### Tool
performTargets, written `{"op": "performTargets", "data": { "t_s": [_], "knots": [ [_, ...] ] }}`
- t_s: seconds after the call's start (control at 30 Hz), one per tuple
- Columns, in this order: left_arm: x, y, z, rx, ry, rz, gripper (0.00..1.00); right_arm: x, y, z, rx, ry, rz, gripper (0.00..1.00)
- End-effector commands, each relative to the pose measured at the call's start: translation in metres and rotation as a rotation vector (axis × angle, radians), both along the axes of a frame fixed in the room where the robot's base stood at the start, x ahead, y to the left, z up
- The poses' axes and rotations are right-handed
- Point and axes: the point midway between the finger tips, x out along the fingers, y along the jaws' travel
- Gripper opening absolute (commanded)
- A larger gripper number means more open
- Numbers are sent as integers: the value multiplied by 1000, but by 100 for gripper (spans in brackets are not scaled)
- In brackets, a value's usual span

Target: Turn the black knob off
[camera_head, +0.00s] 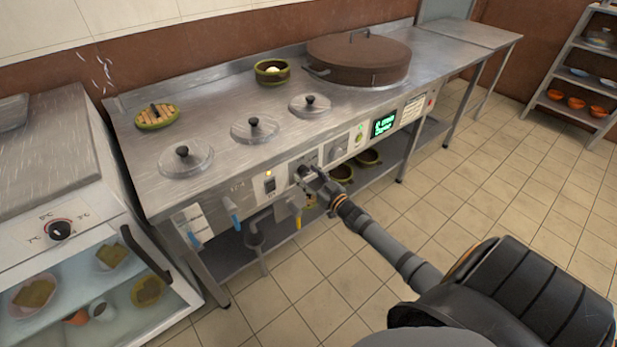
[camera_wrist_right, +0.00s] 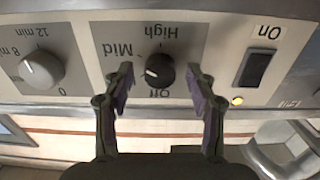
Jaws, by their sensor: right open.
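The black knob (camera_wrist_right: 160,71) sits on the stove's front panel in the right wrist view, where the labels appear upside down. Its white mark points left, between the Mid and Off labels. My right gripper (camera_wrist_right: 160,84) is open and empty, with one finger on each side of the knob; contact with it cannot be told. In the head view my right gripper (camera_head: 309,178) is at the front panel and largely covers this knob. My left gripper is not in view.
Beside the knob are a grey timer knob (camera_wrist_right: 41,70) and a black On switch (camera_wrist_right: 255,68) with a lit yellow lamp (camera_wrist_right: 237,100). Pipes and a yellow-handled valve (camera_head: 298,217) hang below. Another black knob (camera_head: 60,230) is on the left cabinet. The tiled floor (camera_head: 480,240) is clear.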

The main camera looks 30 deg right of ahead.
Motion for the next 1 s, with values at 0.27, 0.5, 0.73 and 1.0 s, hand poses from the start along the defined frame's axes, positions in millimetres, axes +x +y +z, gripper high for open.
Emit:
{"op": "performTargets", "data": {
  "t_s": [0.27, 0.5, 0.73, 1.0],
  "knots": [
    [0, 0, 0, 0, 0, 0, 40, 0, 0, 0, 0, 0, 0, 28],
    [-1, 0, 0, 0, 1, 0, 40, -1, 0, 0, 0, 0, 0, 3],
    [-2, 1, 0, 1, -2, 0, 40, -1, 0, 1, -35, -4, 0, 3],
    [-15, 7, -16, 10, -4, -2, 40, 0, 0, 2, -196, -16, -1, 3]
  ]
}}
